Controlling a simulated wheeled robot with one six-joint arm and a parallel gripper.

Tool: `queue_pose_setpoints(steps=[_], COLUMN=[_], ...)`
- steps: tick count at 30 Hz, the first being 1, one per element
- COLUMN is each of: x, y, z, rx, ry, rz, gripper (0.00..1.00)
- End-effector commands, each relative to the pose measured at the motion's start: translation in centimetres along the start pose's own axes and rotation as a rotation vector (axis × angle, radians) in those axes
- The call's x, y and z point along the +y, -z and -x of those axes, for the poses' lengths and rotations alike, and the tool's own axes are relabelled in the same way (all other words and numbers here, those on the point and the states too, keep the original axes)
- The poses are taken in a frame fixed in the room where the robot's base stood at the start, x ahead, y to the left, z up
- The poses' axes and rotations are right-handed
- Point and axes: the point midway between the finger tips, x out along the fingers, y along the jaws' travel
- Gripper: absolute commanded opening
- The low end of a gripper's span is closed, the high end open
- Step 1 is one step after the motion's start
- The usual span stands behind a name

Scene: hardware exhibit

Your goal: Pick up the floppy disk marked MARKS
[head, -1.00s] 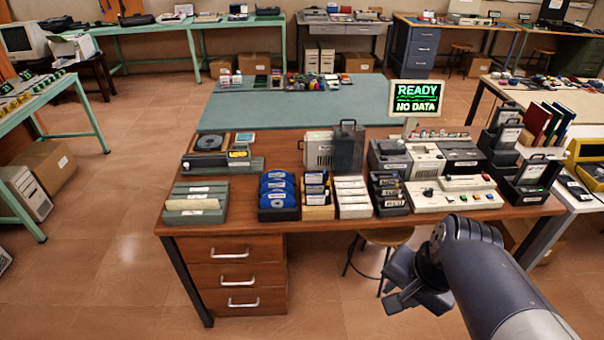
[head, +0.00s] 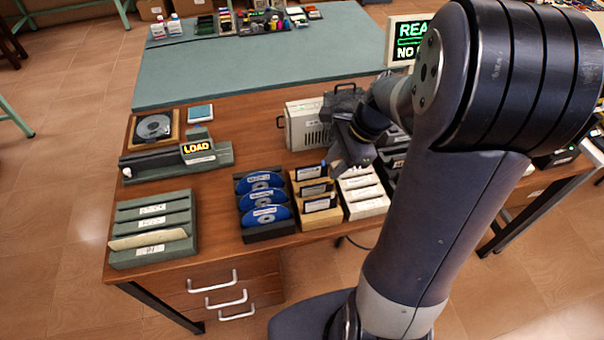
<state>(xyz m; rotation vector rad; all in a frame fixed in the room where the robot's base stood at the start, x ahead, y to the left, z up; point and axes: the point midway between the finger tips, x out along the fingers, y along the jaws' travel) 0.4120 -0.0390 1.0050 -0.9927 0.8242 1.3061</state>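A wooden rack (head: 322,221) at the front middle of the brown desk holds several dark floppy disks (head: 318,189) standing in rows with pale labels. The labels are too small to read, so I cannot tell which disk is marked MARKS. My gripper (head: 350,163) hangs over the desk just behind and right of this rack, close to its rear disk. It partly covers the back of the white rack. I cannot make out whether its fingers are apart, and I see no disk in it.
Left of the wooden rack, a black rack (head: 270,234) holds blue discs. A white rack (head: 368,209) stands close on its right. A grey-green slotted holder (head: 152,250) and a LOAD device (head: 176,159) are further left. A beige drive box (head: 302,124) stands behind.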

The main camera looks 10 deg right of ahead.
Motion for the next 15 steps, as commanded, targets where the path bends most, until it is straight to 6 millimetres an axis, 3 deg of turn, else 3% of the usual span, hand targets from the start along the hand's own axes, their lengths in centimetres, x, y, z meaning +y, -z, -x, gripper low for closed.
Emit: queue_pose_setpoints(steps=[9,15], x=[-0.1,-0.1], y=[0.1,0.1], z=[-4.3,-5.8], rx=[-0.005,-0.003], ry=[-0.004,-0.002], rz=[-0.01,-0.009], gripper=[0.29,0.29])
